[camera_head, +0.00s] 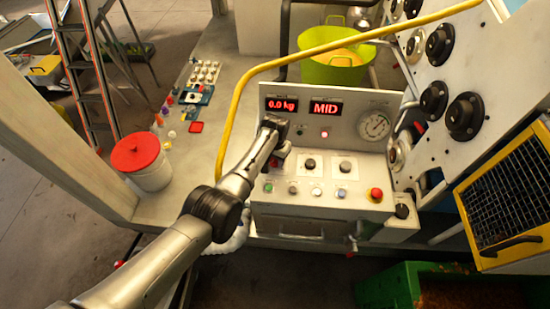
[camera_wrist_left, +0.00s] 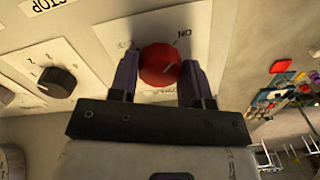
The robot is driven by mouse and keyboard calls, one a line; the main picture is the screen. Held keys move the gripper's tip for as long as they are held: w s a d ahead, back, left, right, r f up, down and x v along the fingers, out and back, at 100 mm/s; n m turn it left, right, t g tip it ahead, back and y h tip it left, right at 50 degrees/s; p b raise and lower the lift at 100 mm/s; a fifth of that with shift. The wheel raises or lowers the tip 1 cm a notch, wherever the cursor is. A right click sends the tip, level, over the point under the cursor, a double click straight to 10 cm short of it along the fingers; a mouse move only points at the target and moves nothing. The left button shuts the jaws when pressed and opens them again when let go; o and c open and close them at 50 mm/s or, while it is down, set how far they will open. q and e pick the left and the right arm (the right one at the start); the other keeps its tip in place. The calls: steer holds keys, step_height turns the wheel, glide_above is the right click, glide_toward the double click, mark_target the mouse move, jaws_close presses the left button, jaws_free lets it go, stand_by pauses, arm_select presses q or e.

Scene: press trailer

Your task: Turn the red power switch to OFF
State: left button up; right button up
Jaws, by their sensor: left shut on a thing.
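The red power switch (camera_wrist_left: 160,64) is a round red knob on a pale plate in the left wrist view. "ON" is printed at its upper right. Another label at its upper left is too faint to read. In the head view my left gripper (camera_head: 282,150) is at the left part of the control panel (camera_head: 330,208), and my arm mostly hides the switch. My right gripper is not in view.
Displays (camera_head: 325,107) read "0.0 kg" and "MID", with a gauge (camera_head: 375,126) to their right. A red emergency button (camera_head: 376,194) and black knobs share the panel. A yellow rail (camera_head: 240,95) curves close by my arm. A red-lidded bucket (camera_head: 150,175) stands left.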

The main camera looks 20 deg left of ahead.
arm_select(q)
steer(key=shift+c, duration=1)
steer(key=n+p, duration=0.1)
steer(key=n, duration=0.2)
steer(key=shift+r, duration=0.1)
steer(key=n, duration=1)
steer(key=shift+p, duration=0.3)
steer(key=shift+n, duration=2.4)
